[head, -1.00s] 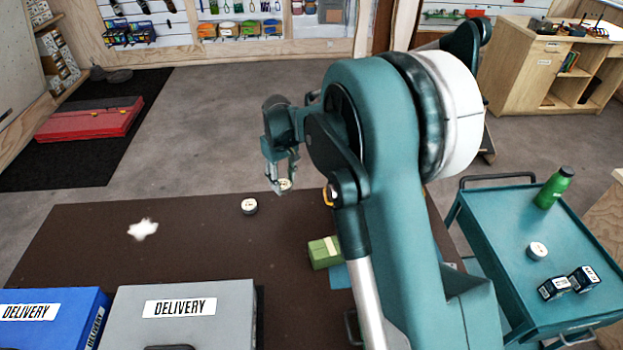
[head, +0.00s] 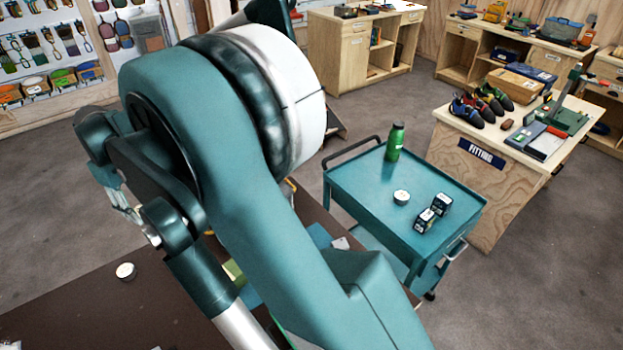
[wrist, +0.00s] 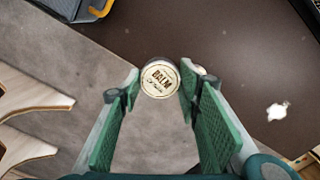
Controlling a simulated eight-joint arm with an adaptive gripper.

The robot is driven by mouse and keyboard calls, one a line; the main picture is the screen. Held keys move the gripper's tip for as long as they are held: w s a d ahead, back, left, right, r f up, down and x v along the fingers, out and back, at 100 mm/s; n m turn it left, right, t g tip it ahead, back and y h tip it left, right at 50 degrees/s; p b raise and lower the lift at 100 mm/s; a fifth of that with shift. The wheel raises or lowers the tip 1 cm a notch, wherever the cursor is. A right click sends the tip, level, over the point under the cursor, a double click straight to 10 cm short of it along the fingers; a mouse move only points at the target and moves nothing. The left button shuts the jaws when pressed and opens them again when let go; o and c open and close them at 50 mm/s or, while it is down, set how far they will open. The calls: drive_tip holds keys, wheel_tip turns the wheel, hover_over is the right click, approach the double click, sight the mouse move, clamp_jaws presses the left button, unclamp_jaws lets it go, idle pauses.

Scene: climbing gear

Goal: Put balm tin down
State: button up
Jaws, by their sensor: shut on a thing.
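My gripper (head: 128,210) is shut on a round balm tin (wrist: 159,79), with a pale lid lettered BALM. In the wrist view the tin sits between the green fingertips, lid facing the camera, with floor and the brown table's edge behind it. In the head view my arm hides most of the gripper, and I cannot make out the held tin. A second, similar tin (head: 125,271) stands on the brown table (head: 75,300). A third similar round tin (head: 401,197) stands on the teal trolley (head: 350,190).
The trolley also carries a green bottle (head: 395,142) and two small dark boxes (head: 432,212); its left part is clear. A fitting bench (head: 500,165) with shoes stands behind. A white patch (wrist: 278,110) lies on the brown table.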

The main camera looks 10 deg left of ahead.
sight(144, 208)
drive_tip(key=r, duration=0.3)
drive_tip(key=w+r, duration=0.1)
drive_tip(key=shift+d+r, duration=0.15)
drive_tip(key=shift+d, duration=0.15)
drive_tip(key=w+d+m, duration=0.9)
drive_tip(key=w+d, duration=2.2)
drive_tip(key=d, duration=0.3)
drive_tip(key=w+d+m, duration=0.2)
drive_tip(key=w+d, duration=0.2)
drive_tip(key=d, duration=0.8)
drive_tip(key=w+d+m, duration=0.2)
drive_tip(key=w+d, duration=0.1)
drive_tip(key=d, duration=0.9)
drive_tip(key=w+d+m, duration=0.2)
drive_tip(key=w+d, duration=0.2)
drive_tip(key=d, duration=0.8)
wheel_tip(144, 208, down, 11)
drive_tip(key=shift+f, duration=3.25)
